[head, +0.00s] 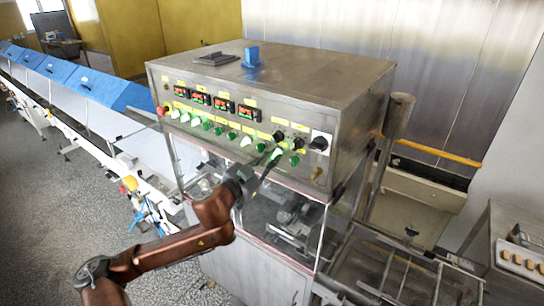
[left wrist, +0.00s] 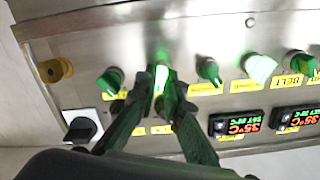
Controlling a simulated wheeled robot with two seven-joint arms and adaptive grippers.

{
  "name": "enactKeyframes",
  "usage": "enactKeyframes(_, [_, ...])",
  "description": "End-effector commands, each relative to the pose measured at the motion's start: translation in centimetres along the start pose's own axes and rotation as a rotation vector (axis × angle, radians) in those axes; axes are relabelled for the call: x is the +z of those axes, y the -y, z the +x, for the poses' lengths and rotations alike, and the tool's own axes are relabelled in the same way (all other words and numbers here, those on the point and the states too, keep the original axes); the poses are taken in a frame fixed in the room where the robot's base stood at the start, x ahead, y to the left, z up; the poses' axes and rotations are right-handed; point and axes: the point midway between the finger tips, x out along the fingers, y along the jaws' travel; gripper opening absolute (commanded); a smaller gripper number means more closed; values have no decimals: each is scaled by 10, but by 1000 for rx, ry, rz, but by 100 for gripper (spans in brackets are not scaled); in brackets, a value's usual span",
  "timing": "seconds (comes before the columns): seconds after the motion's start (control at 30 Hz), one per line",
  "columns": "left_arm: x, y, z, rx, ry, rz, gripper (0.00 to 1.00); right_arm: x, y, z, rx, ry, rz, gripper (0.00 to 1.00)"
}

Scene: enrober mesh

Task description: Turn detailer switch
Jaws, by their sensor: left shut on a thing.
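The detailer switch appears to be the green knob (left wrist: 160,78) between my fingers, on the lower row of the steel control panel; its label is not readable. In the left wrist view, which is upside down, it glows bright green. My left gripper (left wrist: 160,92) is shut on this knob, one finger on each side. In the head view my left gripper (head: 270,165) reaches the lower right part of the panel (head: 228,152), and its fingers partly hide the knob there. My right gripper is not in view.
Other green knobs sit close on both sides, such as one (left wrist: 110,80) and another (left wrist: 208,71). A black rotary switch (head: 319,143) is at the panel's right end. Red-digit displays (head: 222,104) line the upper row. A blue-covered conveyor (head: 95,85) runs left.

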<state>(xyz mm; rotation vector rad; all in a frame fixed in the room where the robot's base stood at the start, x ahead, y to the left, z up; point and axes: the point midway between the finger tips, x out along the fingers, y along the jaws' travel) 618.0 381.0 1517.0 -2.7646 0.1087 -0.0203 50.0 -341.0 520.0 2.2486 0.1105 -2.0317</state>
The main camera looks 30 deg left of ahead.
Motion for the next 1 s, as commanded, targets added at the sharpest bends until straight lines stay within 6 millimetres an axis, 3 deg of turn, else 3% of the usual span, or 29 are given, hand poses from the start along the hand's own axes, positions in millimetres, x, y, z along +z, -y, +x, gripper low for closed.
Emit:
enactKeyframes(0.3, [0,0,0,0,2,134,0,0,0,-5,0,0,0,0])
enactKeyframes(0.87, [1,0,0,0,1,165,0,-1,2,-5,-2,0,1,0])
enactKeyframes(0.9, [1,0,0,0,1,165,10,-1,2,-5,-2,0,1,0])
enactKeyframes(1.0, [1,0,0,0,1,165,17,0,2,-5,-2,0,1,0])
